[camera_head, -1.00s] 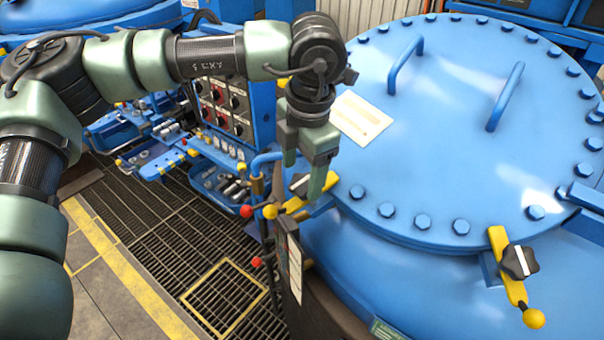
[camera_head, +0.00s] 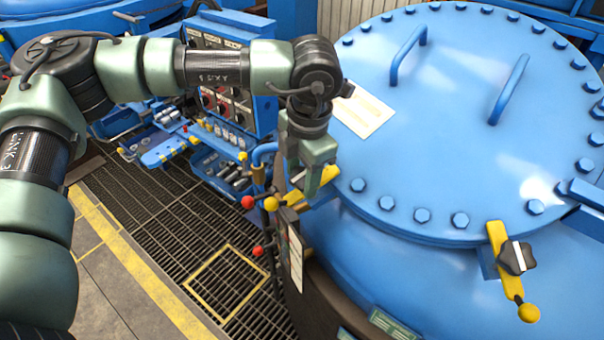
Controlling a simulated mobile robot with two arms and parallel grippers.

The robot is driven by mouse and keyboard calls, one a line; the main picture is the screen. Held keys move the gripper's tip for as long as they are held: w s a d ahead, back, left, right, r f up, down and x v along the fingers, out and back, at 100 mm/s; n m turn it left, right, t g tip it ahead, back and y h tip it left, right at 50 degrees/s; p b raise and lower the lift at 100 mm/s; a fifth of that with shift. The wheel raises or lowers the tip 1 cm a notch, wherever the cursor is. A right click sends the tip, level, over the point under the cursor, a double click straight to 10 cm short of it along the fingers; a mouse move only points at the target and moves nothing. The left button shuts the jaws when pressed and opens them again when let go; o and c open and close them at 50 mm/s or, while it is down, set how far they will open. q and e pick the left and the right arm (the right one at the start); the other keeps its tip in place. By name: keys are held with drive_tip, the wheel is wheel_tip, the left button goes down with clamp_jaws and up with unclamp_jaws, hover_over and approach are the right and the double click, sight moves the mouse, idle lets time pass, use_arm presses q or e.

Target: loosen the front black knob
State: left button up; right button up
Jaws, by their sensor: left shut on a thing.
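A black knob (camera_head: 516,258) sits on a yellow clamp (camera_head: 505,265) at the lower right rim of the round blue lid (camera_head: 450,130). A second yellow clamp (camera_head: 325,178) is at the lid's left rim. My left gripper (camera_head: 306,190) points down at this left clamp and is shut on its black knob, which the fingers hide almost wholly. The left clamp's yellow ball end (camera_head: 271,203) shows left of the fingers. My right gripper is not in view.
A blue control panel (camera_head: 235,100) with dark knobs stands behind my left arm. Levers with red balls (camera_head: 247,202) are close to the left of the gripper. A dark floor grating (camera_head: 190,240) lies below left. A paper label (camera_head: 362,113) is on the lid.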

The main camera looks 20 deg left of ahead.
use_arm(q)
drive_tip(key=shift+f+b, duration=0.2)
drive_tip(key=shift+b, duration=0.35)
drive_tip(key=n+h+b, duration=0.1)
drive_tip(key=n+b, duration=0.3)
drive_tip(key=b, duration=0.1)
drive_tip(key=n+g+h+b, duration=0.1)
drive_tip(key=n+h+b, duration=0.1)
drive_tip(key=n+b, duration=0.2)
drive_tip(key=shift+b, duration=1)
drive_tip(key=n+h+b, duration=0.1)
drive_tip(key=n+b, duration=0.1)
drive_tip(key=n, duration=0.1)
drive_tip(key=shift+b, duration=0.4)
drive_tip(key=shift+a+r+n+t+h+b, duration=0.15)
drive_tip(key=shift+n+h+b, duration=0.3)
drive_tip(key=shift+n, duration=0.3)
drive_tip(key=shift+d+n+t+h+b, duration=0.15)
drive_tip(key=shift+n+h+b, duration=0.1)
drive_tip(key=shift+n+b, duration=0.4)
drive_tip(key=shift+a, duration=0.1)
drive_tip(key=shift+w+n, duration=0.1)
drive_tip(key=shift+n, duration=0.2)
drive_tip(key=o, duration=1.4)
drive_tip(key=shift+b+v, duration=0.4)
drive_tip(key=shift+v, duration=3.5)
